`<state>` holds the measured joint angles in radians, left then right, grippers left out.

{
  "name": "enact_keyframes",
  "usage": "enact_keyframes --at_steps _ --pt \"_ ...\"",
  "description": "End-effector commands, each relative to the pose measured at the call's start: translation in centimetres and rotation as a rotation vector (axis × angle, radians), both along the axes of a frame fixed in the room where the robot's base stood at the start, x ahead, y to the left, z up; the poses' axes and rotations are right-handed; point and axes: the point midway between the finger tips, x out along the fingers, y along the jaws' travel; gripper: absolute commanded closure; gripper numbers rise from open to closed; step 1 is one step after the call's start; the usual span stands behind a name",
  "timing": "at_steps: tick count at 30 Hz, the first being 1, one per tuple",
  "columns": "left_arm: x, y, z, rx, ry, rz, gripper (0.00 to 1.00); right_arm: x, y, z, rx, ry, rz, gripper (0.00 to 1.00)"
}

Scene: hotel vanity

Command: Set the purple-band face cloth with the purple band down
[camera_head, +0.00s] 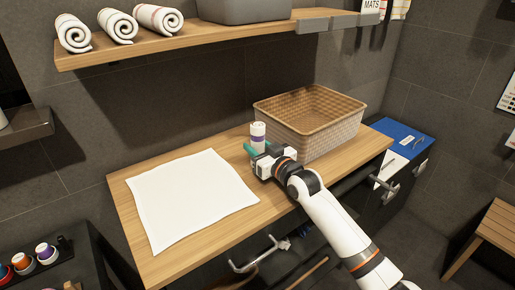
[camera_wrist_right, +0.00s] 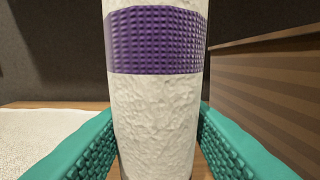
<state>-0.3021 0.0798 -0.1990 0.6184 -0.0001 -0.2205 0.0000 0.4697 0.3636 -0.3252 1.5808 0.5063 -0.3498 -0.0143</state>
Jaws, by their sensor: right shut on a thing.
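The purple-band face cloth (camera_head: 258,132) is a white upright roll with a purple band near its top. My right gripper (camera_head: 258,152) is shut on it, over the wooden counter (camera_head: 263,205) between a white towel and a wicker basket. In the right wrist view the purple-band face cloth (camera_wrist_right: 153,110) stands between the teal fingers, with the band above them. Its lower end is out of sight, so I cannot tell whether it touches the counter. My left gripper is not in view.
The wicker basket (camera_head: 330,135) stands just right of my right gripper. The flat white towel (camera_head: 190,195) covers the counter's left part. A shelf (camera_head: 215,40) with rolled towels and a grey bin hangs above. Several colour-banded rolls (camera_head: 45,252) sit at lower left.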

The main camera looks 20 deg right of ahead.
Motion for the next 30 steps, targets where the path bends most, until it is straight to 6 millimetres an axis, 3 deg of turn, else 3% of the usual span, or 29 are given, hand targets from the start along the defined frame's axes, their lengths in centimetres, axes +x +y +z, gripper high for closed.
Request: enact_keyframes --at_steps 11,12,16,26,30 --pt "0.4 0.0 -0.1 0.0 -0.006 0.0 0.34 0.0 0.0 -0.5 0.0 -0.001 0.0 0.82" --pt "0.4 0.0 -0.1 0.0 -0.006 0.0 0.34 0.0 0.0 -0.4 0.0 -0.001 0.0 0.57" --pt "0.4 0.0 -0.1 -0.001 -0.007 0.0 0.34 0.0 0.0 -0.4 0.0 -0.001 0.0 0.39" --pt "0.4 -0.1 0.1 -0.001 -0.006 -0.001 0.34 0.0 0.0 0.1 0.001 -0.002 0.0 0.39" --pt "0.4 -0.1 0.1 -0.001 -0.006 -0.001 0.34 -1.8 -0.6 -0.2 0.0 0.001 0.0 0.39"
